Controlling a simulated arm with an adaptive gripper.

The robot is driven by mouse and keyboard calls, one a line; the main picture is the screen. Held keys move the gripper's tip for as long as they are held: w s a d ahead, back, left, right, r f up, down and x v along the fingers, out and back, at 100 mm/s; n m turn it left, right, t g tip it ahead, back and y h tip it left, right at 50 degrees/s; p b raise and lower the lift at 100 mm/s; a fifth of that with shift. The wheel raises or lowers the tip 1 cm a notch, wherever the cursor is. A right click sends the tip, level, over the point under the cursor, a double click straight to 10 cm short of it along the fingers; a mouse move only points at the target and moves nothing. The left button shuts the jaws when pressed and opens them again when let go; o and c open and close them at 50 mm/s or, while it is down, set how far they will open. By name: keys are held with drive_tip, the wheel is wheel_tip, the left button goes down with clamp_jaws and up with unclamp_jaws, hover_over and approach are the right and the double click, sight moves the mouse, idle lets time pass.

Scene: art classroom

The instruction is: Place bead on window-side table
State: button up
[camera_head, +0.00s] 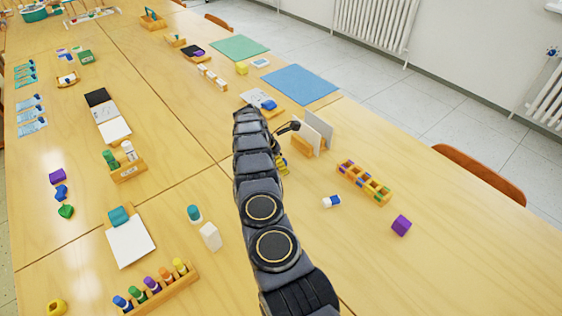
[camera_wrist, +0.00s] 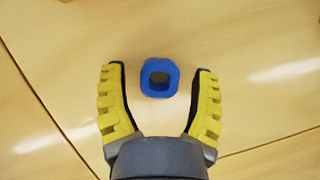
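A blue bead (camera_wrist: 159,89) with a dark square hole lies on pale wood in the wrist view, between the two yellow fingers of my gripper (camera_wrist: 158,71). The fingers are spread, with a gap on each side of the bead, and do not touch it. In the head view my arm hides most of my gripper; only a bit of yellow (camera_head: 283,166) shows beside it. I cannot make out this bead there. The table nearest the radiator wall, the window-side table (camera_head: 450,265), runs along the right.
Near my gripper stand upright boards in a wooden holder (camera_head: 302,145). A rack with coloured pieces (camera_head: 364,183), a small white-and-blue item (camera_head: 331,202) and a purple cube (camera_head: 401,226) are to the right. A white block (camera_head: 210,236) stands left of my arm. The right table's front is clear.

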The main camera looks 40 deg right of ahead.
drive_tip(key=v, duration=1.2)
drive_tip(key=shift+r, duration=0.2)
drive_tip(key=s+a+r+m+y, duration=0.1)
drive_tip(key=s+a+r+m, duration=0.2)
drive_tip(key=s+a+r, duration=0.45)
drive_tip(key=s+a+r+m+y, duration=0.2)
drive_tip(key=s+a+r, duration=0.2)
drive_tip(key=a+r, duration=0.55)
drive_tip(key=s+a+r+m, duration=0.1)
drive_tip(key=s+a+m, duration=0.3)
drive_tip(key=s, duration=0.9)
drive_tip(key=s+a+m+y, duration=0.1)
drive_tip(key=s+a+m, duration=0.3)
drive_tip(key=s, duration=1)
drive_tip(key=a, duration=0.3)
drive_tip(key=shift+r+m, duration=0.3)
drive_tip(key=shift+r, duration=0.05)
drive_tip(key=shift+s, duration=0.1)
